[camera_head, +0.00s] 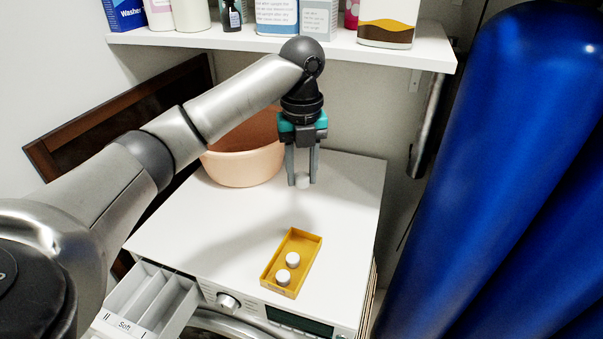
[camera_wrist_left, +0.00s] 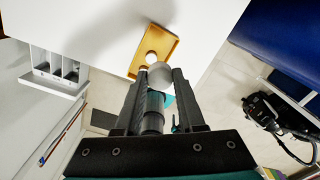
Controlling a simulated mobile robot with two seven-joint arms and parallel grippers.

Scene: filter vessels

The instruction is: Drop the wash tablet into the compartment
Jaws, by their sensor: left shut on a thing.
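My left gripper (camera_head: 302,182) is shut on a white wash tablet (camera_head: 302,180) and holds it above the back part of the white machine top (camera_head: 345,215). In the left wrist view the tablet (camera_wrist_left: 160,74) sits between the fingertips (camera_wrist_left: 158,78). An orange-yellow tray (camera_head: 312,247) lies near the machine's front edge with two more white tablets (camera_head: 292,259) in it. The open detergent drawer (camera_head: 150,297) has several compartments and sticks out at the front left, well away from the gripper. It also shows in the left wrist view (camera_wrist_left: 52,72). My right gripper is not in view.
A peach basin (camera_head: 243,160) stands behind and left of the gripper. A shelf (camera_head: 270,42) with bottles and boxes hangs above. Large blue cylinders (camera_head: 500,150) fill the right side. The machine top between tray and gripper is clear. A black appliance (camera_wrist_left: 270,115) is on the floor.

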